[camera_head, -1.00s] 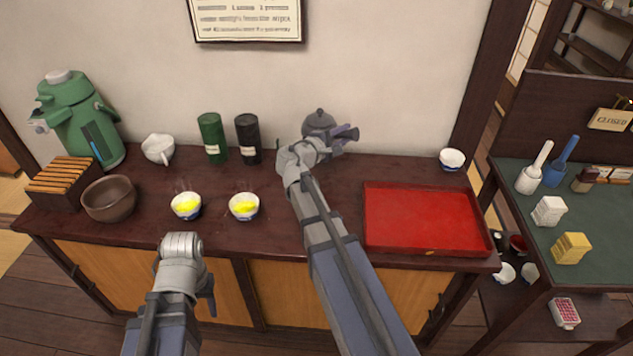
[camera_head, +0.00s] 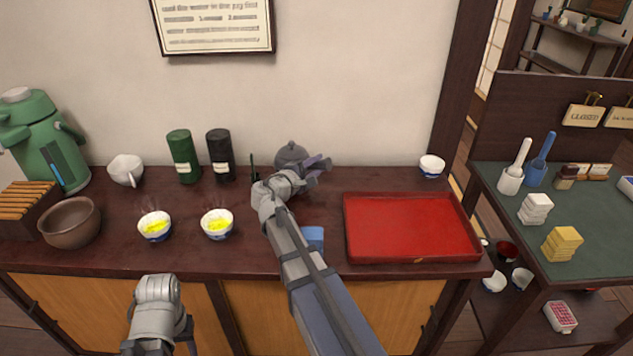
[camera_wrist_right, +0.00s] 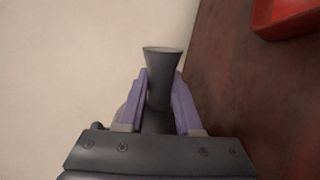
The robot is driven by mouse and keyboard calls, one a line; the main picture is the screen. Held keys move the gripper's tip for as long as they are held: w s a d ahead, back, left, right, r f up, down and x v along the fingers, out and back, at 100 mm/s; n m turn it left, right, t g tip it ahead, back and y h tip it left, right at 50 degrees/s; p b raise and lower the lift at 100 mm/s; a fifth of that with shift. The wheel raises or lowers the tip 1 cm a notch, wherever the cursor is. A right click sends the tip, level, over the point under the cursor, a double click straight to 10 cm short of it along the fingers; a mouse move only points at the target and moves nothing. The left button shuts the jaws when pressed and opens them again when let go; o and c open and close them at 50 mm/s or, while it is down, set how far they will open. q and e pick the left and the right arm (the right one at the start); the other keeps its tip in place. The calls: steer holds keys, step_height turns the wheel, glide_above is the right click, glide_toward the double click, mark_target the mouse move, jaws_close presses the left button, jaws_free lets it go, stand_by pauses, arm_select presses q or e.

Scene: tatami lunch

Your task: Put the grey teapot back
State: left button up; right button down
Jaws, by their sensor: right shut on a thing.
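The grey teapot (camera_head: 290,154) is at the back of the dark counter, close to the wall, right of the black canister. Its lid and upper body show in the head view; my right gripper (camera_head: 318,166) and wrist hide its base, so I cannot tell whether it touches the counter. In the right wrist view, the purple fingers of my right gripper (camera_wrist_right: 158,100) are shut on the teapot's dark flared handle (camera_wrist_right: 161,64). My left arm shows at the lower left of the head view, in front of the counter; its fingers do not show.
The black canister (camera_head: 221,155) and green canister (camera_head: 183,157) stand left of the teapot. A red tray (camera_head: 410,228) lies right of my right arm, and a white bowl (camera_head: 432,166) is behind it. Two tea bowls (camera_head: 217,224) stand in front. A blue item (camera_head: 313,237) is partly hidden by my arm.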

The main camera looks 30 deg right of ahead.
steer(key=shift+f+b, duration=1.9)
steer(key=shift+b, duration=0.05)
steer(key=shift+r, duration=0.15)
steer(key=c, duration=0.6)
jaws_free()
steer(key=shift+r+p, duration=0.1)
steer(key=shift+p, duration=0.2)
steer(key=p+v, duration=0.1)
steer(key=v, duration=1.1)
